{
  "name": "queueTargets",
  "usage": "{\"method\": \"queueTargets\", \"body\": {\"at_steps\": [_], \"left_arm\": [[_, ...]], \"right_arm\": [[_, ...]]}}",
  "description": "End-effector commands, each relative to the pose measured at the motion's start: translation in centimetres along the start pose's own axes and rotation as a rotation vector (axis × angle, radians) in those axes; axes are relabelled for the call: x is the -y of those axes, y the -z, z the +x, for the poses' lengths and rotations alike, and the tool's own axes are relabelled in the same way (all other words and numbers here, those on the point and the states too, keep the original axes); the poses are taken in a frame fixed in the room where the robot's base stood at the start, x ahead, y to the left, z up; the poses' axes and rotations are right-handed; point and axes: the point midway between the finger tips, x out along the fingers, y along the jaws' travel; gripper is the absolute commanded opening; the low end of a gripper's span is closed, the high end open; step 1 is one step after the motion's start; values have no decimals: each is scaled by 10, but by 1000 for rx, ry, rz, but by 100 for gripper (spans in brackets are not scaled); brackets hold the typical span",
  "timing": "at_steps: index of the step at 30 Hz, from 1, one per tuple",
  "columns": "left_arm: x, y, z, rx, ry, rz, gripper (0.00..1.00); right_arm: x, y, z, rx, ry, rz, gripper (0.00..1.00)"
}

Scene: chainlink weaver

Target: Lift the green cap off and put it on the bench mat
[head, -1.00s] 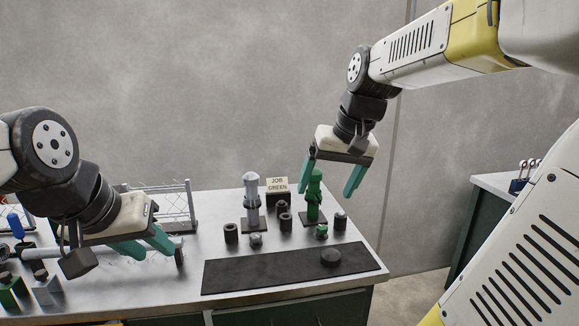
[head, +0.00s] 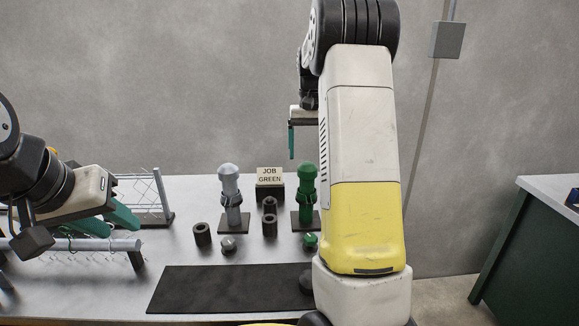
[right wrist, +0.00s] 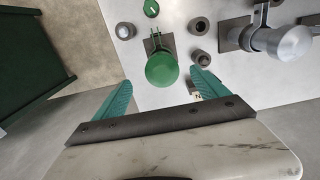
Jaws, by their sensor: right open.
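The green cap (head: 308,172) sits on top of the upright green post (head: 307,201), which stands on a dark square base. In the right wrist view the cap (right wrist: 162,70) shows from above as a green disc. My right gripper (right wrist: 162,78) is open and empty, above the post, with the cap showing between its teal fingers. In the head view my right arm hides most of that gripper. The black bench mat (head: 215,290) lies flat along the front of the bench. My left gripper (head: 107,222) is low at the left; its jaw gap is unclear.
A grey post (head: 230,198) stands left of the green one, with a "JOB GREEN" sign (head: 270,178) behind. Several dark cylinders, a grey knob (head: 228,243) and a green knob (head: 311,241) stand nearby. A dark round piece (head: 306,284) is at the mat's right; its left is clear.

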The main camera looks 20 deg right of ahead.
Motion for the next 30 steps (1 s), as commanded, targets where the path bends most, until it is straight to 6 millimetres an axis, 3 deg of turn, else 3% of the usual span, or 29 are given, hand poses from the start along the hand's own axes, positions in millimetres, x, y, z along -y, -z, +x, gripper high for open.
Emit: {"method": "queueTargets", "body": {"at_steps": [9,18,28,30], "left_arm": [[0,0,0,0,0,0,36],[0,0,0,0,0,0,36],[0,0,0,0,0,0,36],[0,0,0,0,0,0,36]], "right_arm": [[3,4,44,2,-1,-1,84],[3,5,48,0,0,-1,84],[3,5,48,0,0,-1,19],[3,5,48,-1,0,-1,17]]}}
